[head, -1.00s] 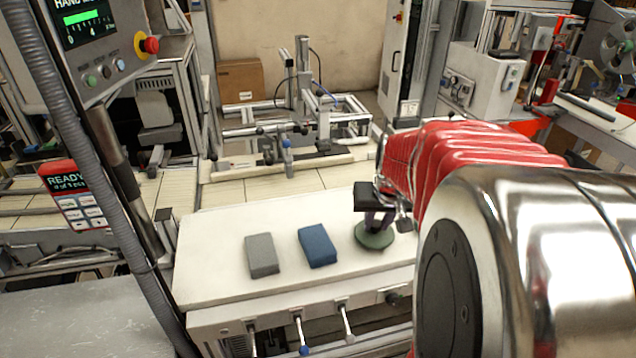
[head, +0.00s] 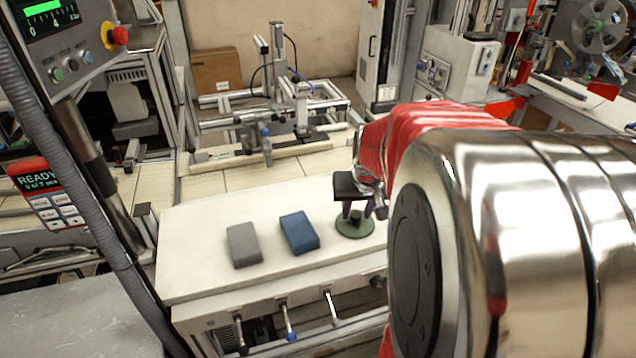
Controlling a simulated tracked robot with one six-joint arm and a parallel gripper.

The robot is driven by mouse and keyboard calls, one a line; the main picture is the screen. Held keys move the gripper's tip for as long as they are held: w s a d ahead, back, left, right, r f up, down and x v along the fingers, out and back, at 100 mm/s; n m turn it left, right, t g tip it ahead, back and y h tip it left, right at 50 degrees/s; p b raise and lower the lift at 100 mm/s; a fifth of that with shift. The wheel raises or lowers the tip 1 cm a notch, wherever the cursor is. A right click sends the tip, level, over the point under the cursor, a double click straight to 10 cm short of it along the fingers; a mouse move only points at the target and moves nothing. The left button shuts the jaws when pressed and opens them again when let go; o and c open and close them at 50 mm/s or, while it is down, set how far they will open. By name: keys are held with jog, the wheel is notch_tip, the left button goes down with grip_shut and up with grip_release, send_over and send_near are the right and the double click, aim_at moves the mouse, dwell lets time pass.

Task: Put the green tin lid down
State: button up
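The green tin lid (head: 352,231) is a round dark green disc with a small dark knob on top. It appears to lie flat on the white bench top, right of a blue block. My gripper (head: 357,212) is just above it, pointing down. Whether a fingertip still touches the lid is too small to tell.
The blue block (head: 299,233) and a grey block (head: 243,246) lie left of the lid on the white bench top (head: 200,275). Bare surface lies in front of and behind them. A metal frame fixture (head: 285,120) stands beyond the bench. A control panel (head: 60,40) hangs at upper left.

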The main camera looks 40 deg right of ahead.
jog(key=shift+o, duration=0.8)
jog(key=shift+r, duration=0.1)
jog(key=shift+r, duration=0.65)
jog(key=v, duration=1.1)
jog(key=shift+r, duration=0.35)
jog(key=shift+s+a, duration=0.1)
jog(key=s+a+f+n+y, duration=0.1)
jog(key=s+a+f+n, duration=0.1)
jog(key=a, duration=1)
jog(key=s+a+f+n+t+y, duration=0.1)
jog(key=s+a+f+n, duration=0.2)
jog(key=a, duration=0.9)
jog(key=shift+s+n+t, duration=0.25)
jog(key=shift+n+t, duration=0.05)
jog(key=shift+n, duration=0.3)
